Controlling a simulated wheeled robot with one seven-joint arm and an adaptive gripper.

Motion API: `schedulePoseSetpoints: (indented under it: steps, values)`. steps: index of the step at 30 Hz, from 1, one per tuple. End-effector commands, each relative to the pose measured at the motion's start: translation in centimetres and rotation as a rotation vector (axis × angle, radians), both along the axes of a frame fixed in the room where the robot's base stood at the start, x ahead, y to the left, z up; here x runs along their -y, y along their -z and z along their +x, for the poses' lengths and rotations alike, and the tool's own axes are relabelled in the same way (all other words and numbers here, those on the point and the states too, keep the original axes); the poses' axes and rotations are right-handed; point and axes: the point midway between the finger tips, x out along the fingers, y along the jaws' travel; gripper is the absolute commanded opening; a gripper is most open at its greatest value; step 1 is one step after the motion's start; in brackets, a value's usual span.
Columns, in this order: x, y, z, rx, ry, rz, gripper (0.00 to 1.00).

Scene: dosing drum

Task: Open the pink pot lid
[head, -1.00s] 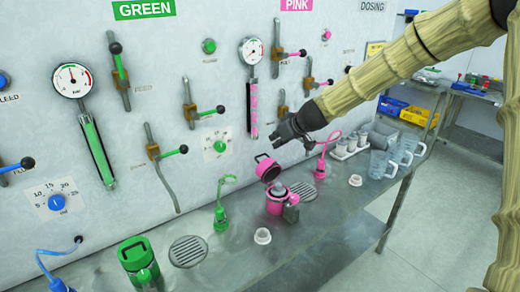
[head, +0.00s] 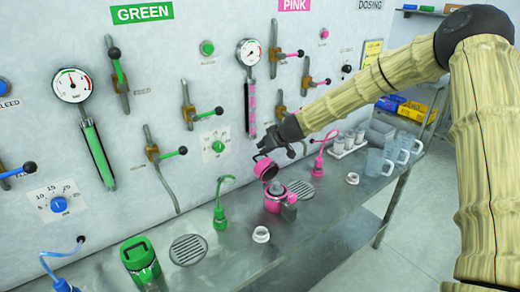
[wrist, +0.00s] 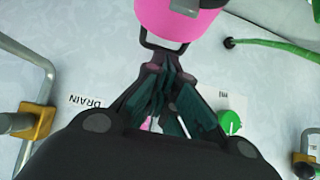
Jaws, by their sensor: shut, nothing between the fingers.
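The pink pot (head: 275,203) stands on the metal bench. Its pink lid (head: 267,170) is swung up and tilted back above the pot, on the panel side, with its dark handle loop toward the upper left. My gripper (head: 268,149) is just above the lid, close to that handle, with its fingers shut and empty. In the wrist view the pink lid (wrist: 178,18) fills the top and the handle loop (wrist: 163,47) lies right at my gripper's tips (wrist: 158,68). I cannot tell whether they touch.
The wall panel carries levers, gauges and a green dial (head: 219,147) close behind my gripper. A green pot (head: 139,258) and a green spout (head: 221,205) stand to the left. A white cup (head: 261,235), a pink spout (head: 320,155) and glass jugs (head: 377,163) also stand on the bench.

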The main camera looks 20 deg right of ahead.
Motion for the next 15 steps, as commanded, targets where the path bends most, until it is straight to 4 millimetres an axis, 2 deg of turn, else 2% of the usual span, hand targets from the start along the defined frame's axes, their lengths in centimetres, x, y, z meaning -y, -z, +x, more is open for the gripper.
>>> schedulePoseSetpoints:
  steps: [15]
  values:
    - [-0.8,2.2,2.2,-0.001,0.001,0.000,0.00]
